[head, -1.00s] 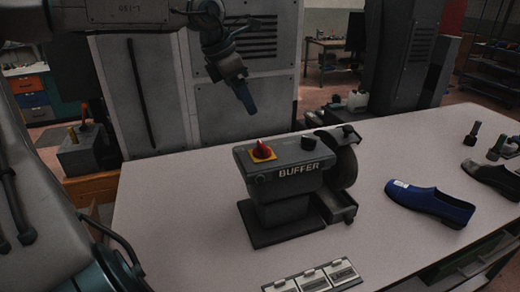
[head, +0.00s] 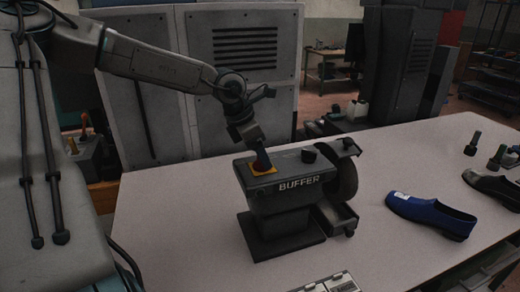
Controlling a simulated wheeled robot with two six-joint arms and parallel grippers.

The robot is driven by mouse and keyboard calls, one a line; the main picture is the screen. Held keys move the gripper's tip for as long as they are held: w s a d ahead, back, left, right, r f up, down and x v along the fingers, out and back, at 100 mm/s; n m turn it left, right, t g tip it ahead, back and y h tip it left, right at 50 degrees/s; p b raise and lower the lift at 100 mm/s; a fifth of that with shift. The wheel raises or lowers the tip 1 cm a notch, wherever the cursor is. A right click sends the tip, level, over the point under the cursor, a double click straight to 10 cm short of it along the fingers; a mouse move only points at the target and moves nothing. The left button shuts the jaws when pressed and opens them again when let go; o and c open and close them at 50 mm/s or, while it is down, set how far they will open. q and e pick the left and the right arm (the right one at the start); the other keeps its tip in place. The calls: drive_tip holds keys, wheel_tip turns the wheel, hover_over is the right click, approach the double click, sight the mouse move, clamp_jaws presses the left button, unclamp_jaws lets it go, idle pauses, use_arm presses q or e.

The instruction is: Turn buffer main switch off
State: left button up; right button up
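The buffer (head: 285,205) stands on the table, a dark grey machine with "BUFFER" on its front and a wheel (head: 345,180) on its right side. Its main switch sits on a yellow plate (head: 262,170) on top at the left; the red knob is mostly hidden by my gripper. My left gripper (head: 262,160) points down with its tips right at the switch. I cannot tell whether its fingers are closed on the knob. A black knob (head: 309,155) stands on top at the right. My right gripper is not in view.
A blue shoe (head: 430,214) and a grey shoe (head: 492,184) lie on the table (head: 180,225) to the right, near some small upright tools (head: 472,145). A tray of light plates (head: 335,284) lies in front of the buffer. The table left of the buffer is clear.

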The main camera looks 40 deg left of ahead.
use_arm(q)
drive_tip(key=shift+w+d+f, duration=0.15)
drive_tip(key=shift+f, duration=0.3)
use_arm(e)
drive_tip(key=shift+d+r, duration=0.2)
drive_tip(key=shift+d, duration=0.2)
